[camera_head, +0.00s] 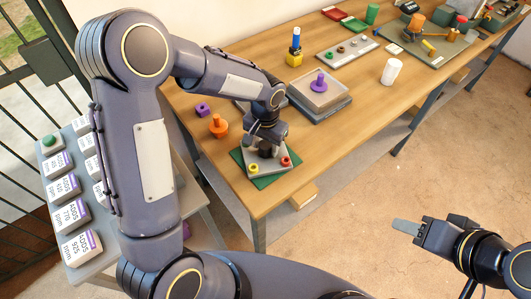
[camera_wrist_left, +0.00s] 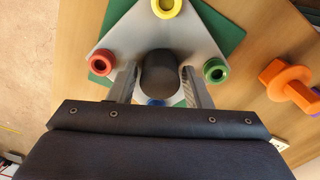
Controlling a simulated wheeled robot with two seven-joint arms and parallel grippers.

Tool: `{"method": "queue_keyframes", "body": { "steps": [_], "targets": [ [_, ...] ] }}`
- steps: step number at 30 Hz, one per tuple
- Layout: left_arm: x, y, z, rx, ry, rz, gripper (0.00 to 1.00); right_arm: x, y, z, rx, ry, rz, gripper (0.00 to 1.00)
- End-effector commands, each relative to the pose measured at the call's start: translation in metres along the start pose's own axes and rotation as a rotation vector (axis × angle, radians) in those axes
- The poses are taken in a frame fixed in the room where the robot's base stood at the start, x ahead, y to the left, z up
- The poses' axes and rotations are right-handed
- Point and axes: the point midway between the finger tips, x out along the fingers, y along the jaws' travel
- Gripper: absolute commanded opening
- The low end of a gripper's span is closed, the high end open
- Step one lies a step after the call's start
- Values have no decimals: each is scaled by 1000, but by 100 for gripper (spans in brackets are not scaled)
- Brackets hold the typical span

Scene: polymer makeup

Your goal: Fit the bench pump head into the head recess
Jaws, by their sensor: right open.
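A light grey plate (camera_wrist_left: 110,38) with red, yellow, green and blue rings lies on a green mat (camera_wrist_left: 222,30); the plate also shows in the head view (camera_head: 262,163). A dark grey round-topped cylinder (camera_wrist_left: 158,72) stands at the plate's middle; I cannot tell whether it is the bench pump head, and no recess is visible. My left gripper (camera_wrist_left: 159,75) points down over the plate, its fingers on either side of the cylinder with small gaps showing. In the head view my left gripper (camera_head: 265,145) partly hides the plate. My right gripper (camera_head: 415,229) is open and empty over the floor.
An orange knobbed part (camera_head: 218,126) and a purple ring (camera_head: 203,109) lie left of the plate. A grey tray (camera_head: 322,98) with a purple knobbed part stands behind it. A white cylinder (camera_head: 391,71) stands at right. Labelled boxes (camera_head: 75,214) sit on a side table.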

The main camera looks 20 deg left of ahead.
Motion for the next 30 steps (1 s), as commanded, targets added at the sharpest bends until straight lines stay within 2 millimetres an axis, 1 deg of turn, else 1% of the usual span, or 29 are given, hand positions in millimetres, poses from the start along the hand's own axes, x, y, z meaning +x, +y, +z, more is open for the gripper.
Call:
{"method": "queue_keyframes", "body": {
  "steps": [1,9,10,19,22,26,29,30],
  "targets": [
    [0,0,0,0,0,0,38,0,0,0,0,0,0,45],
    [0,0,0,0,0,0,2,0,0,0,0,0,0,45],
    [0,0,0,0,0,0,0,0,0,0,0,0,0,45],
    [-2,0,-1,0,3,0,0,0,0,0,0,0,0,45],
    [-6,0,-1,0,3,0,0,0,0,0,0,0,0,45],
    [-17,0,-2,0,5,0,0,1,0,0,0,0,0,45],
    [-33,0,-2,0,7,0,0,2,1,1,0,0,0,45],
    [-38,6,-3,3,8,0,0,4,2,2,0,0,0,45]
  ]
}}
